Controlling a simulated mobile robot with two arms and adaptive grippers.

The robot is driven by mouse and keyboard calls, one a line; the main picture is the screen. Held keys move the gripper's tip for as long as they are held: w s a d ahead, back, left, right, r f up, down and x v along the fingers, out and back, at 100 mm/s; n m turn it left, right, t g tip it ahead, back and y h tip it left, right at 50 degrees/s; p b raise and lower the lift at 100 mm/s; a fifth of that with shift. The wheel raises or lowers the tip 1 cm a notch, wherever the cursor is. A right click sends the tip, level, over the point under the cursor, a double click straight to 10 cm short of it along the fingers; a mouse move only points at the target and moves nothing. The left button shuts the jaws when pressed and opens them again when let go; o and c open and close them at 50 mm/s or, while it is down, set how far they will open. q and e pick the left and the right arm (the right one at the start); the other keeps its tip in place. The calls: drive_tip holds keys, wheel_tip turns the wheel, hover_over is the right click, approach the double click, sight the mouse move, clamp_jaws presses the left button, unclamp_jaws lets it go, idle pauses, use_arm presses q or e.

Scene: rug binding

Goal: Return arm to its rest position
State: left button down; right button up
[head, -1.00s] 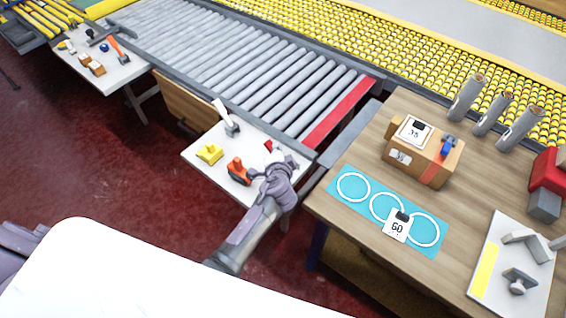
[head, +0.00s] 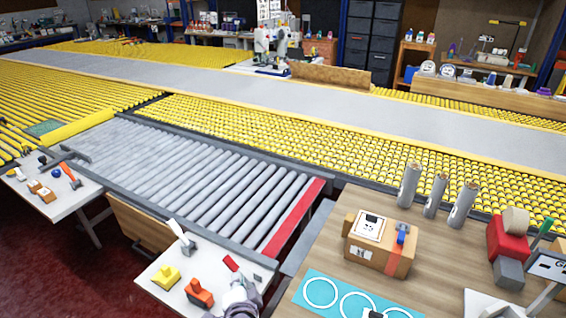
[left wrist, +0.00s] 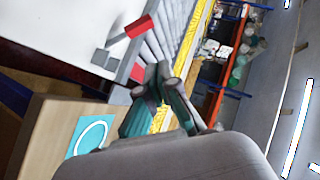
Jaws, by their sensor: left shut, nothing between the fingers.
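My left gripper (head: 240,293) shows at the bottom edge of the head view, over the right part of a small white table (head: 180,291). It is shut and empty; most of my left arm is cut off below the frame. My right gripper is in neither view.
A yellow piece (head: 166,277) and a white-handled tool (head: 180,235) are also on the small table. A roller conveyor (head: 200,180) runs behind it. At right, a wooden table (head: 445,240) holds a cardboard box (head: 380,247), grey tubes and a blue mat (head: 300,295).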

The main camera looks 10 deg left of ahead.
use_arm(q)
drive_tip(key=s+a+f+n+g, duration=0.3)
drive_tip(key=s+a+n+g, duration=0.15)
drive_tip(key=s, duration=0.65)
drive_tip(key=s+d+n+g+h, duration=0.25)
drive_tip(key=s+g+h, duration=0.25)
drive_tip(key=s, duration=0.9)
wheel_tip(320, 180, down, 26)
drive_tip(key=s+f+b, duration=0.1)
drive_tip(key=b, duration=0.1)
drive_tip(key=s+a+f+g+b, duration=0.1)
drive_tip(key=s+a+f, duration=0.1)
drive_tip(key=s+f, duration=0.6)
drive_tip(key=s+a+f+g+b, duration=0.1)
drive_tip(key=s+f, duration=0.8)
drive_tip(key=f, duration=0.1)
drive_tip(key=shift+s+a+f, duration=0.15)
drive_tip(key=shift+a, duration=0.25)
